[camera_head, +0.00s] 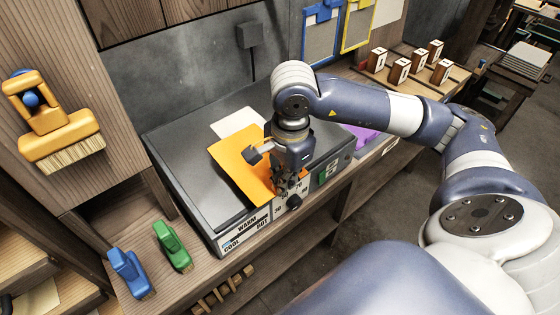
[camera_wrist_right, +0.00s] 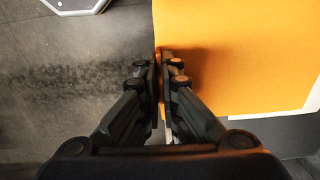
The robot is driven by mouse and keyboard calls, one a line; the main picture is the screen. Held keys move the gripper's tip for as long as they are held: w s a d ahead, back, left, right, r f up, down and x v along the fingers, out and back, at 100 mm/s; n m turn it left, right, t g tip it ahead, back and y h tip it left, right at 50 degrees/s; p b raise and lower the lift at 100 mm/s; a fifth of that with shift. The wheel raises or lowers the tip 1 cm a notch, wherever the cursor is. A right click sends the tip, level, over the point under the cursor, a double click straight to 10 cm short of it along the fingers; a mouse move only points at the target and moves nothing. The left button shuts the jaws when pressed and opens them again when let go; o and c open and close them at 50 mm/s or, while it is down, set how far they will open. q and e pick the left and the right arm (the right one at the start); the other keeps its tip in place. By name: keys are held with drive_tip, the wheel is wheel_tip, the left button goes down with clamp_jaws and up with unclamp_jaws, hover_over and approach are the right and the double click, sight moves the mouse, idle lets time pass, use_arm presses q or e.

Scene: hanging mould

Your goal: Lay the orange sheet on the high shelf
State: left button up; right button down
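The orange sheet (camera_head: 232,160) is flat and lies over the grey warming box (camera_head: 188,170); I cannot tell if it is raised off the top. My right gripper (camera_head: 285,185) is at the sheet's near right edge. In the right wrist view the fingers (camera_wrist_right: 165,65) are closed together with the edge of the orange sheet (camera_wrist_right: 235,60) between them. My left gripper is not in view. I cannot tell for sure which surface is the high shelf; a wooden cabinet (camera_head: 110,25) fills the upper left.
A pale sheet (camera_head: 238,122) lies on the box behind the orange one. A purple item (camera_head: 362,138) is to the right. A yellow brush (camera_head: 55,125) is at left, with blue (camera_head: 128,272) and green (camera_head: 172,245) brushes below. Wooden blocks (camera_head: 400,70) stand at the back right.

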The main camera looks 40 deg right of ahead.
drive_tip(key=shift+s+a+r, duration=0.1)
drive_tip(key=shift+s+a, duration=0.15)
drive_tip(key=shift+s, duration=0.45)
